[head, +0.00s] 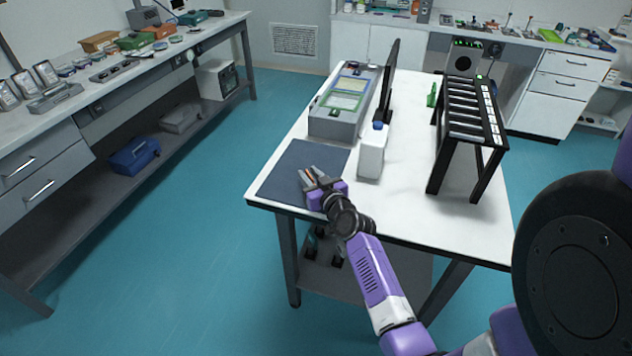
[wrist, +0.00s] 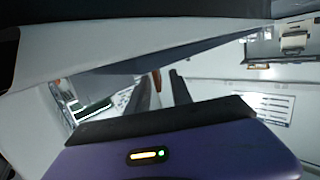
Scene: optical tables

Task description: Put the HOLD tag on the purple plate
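My gripper (head: 317,174) is over the dark blue mat (head: 291,168) at the near left of the white table. In the wrist view its two dark fingers (wrist: 162,82) stand a little apart. A small reddish-brown piece (wrist: 157,82) shows between them, and an orange-brown sliver shows at the fingers in the head view. I cannot tell whether it is the HOLD tag or whether the fingers grip it. I cannot make out a purple plate in either view. A grey case (head: 334,124) with yellow-, green- and blue-edged panels stands beyond the mat.
A white bottle with a blue cap (head: 371,155) stands right of the mat. A thin dark upright panel (head: 390,80) is behind it. A black slotted rack (head: 465,110) and a small green bottle (head: 432,95) stand further right. The table's front right is clear.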

